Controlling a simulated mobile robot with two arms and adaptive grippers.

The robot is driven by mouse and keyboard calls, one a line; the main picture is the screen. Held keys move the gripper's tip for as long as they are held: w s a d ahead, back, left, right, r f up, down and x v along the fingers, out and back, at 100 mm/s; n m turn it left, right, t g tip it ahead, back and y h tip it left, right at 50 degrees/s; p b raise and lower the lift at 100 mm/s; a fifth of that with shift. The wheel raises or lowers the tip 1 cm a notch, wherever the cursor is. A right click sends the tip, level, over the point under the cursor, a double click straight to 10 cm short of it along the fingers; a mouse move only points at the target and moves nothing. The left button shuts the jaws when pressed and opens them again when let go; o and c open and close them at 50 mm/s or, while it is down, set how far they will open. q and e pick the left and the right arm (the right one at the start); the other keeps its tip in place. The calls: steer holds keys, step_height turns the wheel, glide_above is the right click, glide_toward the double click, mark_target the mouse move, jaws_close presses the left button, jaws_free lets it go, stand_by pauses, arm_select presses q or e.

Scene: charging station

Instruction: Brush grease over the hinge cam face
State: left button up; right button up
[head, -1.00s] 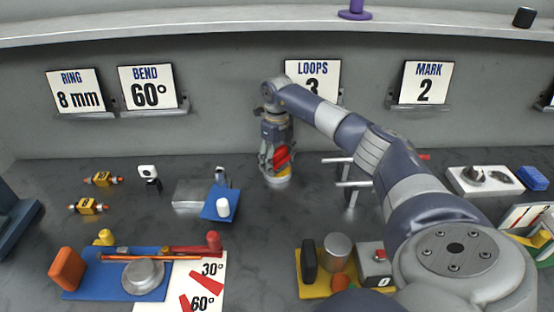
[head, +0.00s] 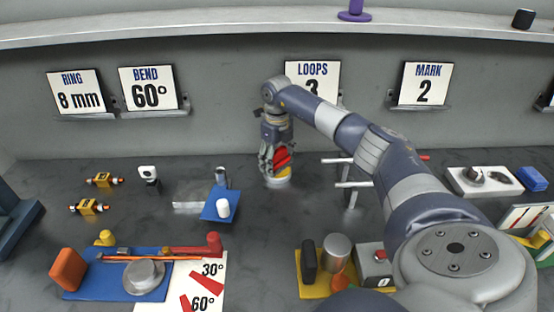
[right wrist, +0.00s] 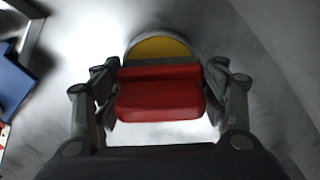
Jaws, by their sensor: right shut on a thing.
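My right gripper (head: 274,163) is shut on a red block-like handle (head: 282,158), near the back middle of the bench. In the right wrist view the red handle (right wrist: 160,95) lies across between both fingers. Just beyond it is a round yellow face with a grey rim (right wrist: 160,48). In the head view this is a low pale round pot with yellow on top (head: 279,181), right under the gripper. Any bristles are hidden. I cannot tell for sure which part is the hinge cam; a grey metal block (head: 188,199) with a blue plate (head: 213,212) stands to the left. My left gripper is not in view.
Pegs on a stand (head: 352,184) are close to the right of the gripper. A blue mat (head: 78,285) with tools lies front left, and a yellow tray (head: 312,287) lies front middle. The bench between the blue plate and the pegs is mostly clear.

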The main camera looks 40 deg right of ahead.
mark_target(277, 150)
step_height(277, 150, up, 7)
steer(key=p, duration=0.6)
stand_by(0.5)
stand_by(0.6)
